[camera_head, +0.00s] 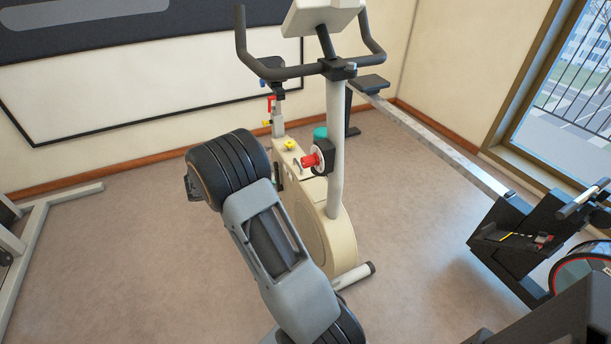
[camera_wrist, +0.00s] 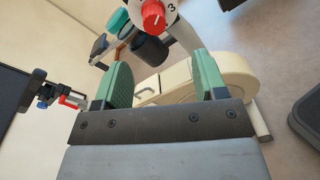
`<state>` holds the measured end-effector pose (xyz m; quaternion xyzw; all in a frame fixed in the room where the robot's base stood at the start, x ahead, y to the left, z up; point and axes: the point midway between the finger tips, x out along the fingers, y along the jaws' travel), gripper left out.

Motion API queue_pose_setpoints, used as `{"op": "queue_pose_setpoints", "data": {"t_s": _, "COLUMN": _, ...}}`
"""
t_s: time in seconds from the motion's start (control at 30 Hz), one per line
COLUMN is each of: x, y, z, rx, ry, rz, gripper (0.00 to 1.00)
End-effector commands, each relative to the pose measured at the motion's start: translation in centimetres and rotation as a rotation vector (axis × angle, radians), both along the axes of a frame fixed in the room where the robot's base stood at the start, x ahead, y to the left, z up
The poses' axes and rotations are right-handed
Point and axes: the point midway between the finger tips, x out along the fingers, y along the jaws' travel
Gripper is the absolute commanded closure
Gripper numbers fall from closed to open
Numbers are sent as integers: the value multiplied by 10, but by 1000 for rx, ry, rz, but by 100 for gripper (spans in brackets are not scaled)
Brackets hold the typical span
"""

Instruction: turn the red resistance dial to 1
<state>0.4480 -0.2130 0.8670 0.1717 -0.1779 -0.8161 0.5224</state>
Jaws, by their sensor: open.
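The red resistance dial (camera_head: 312,160) sits on the post of the cream exercise bike (camera_head: 337,236), beside a black housing. In the wrist view the red dial (camera_wrist: 153,15) is at the top edge, partly cut off, in front of a white plate marked "3". Its pointer setting cannot be read. My gripper (camera_wrist: 162,64) is open, its two green fingers apart and empty. The dial lies beyond the fingertips, between them in the picture, not touched. The fingers cannot be made out in the head view.
A dark cylinder (camera_wrist: 150,50) shows just below the dial in the wrist view. Black handlebars (camera_head: 300,70) stand above the dial. A rowing machine (camera_head: 430,135) is on the right, a white frame (camera_head: 38,245) at the left.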

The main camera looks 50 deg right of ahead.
Motion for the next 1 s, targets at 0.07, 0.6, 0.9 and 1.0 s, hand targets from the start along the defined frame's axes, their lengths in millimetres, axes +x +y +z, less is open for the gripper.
{"op": "queue_pose_setpoints", "data": {"t_s": 0.07, "x": 7, "y": -4, "z": -14, "rx": -40, "ry": 37, "rz": 12, "gripper": 35}}
{"op": "queue_pose_setpoints", "data": {"t_s": 0.6, "x": -18, "y": -78, "z": -18, "rx": -77, "ry": 66, "rz": 20, "gripper": 35}}
{"op": "queue_pose_setpoints", "data": {"t_s": 0.9, "x": -34, "y": -119, "z": -18, "rx": -76, "ry": 66, "rz": 22, "gripper": 35}}
{"op": "queue_pose_setpoints", "data": {"t_s": 1.0, "x": -37, "y": -126, "z": -18, "rx": -75, "ry": 65, "rz": 24, "gripper": 35}}
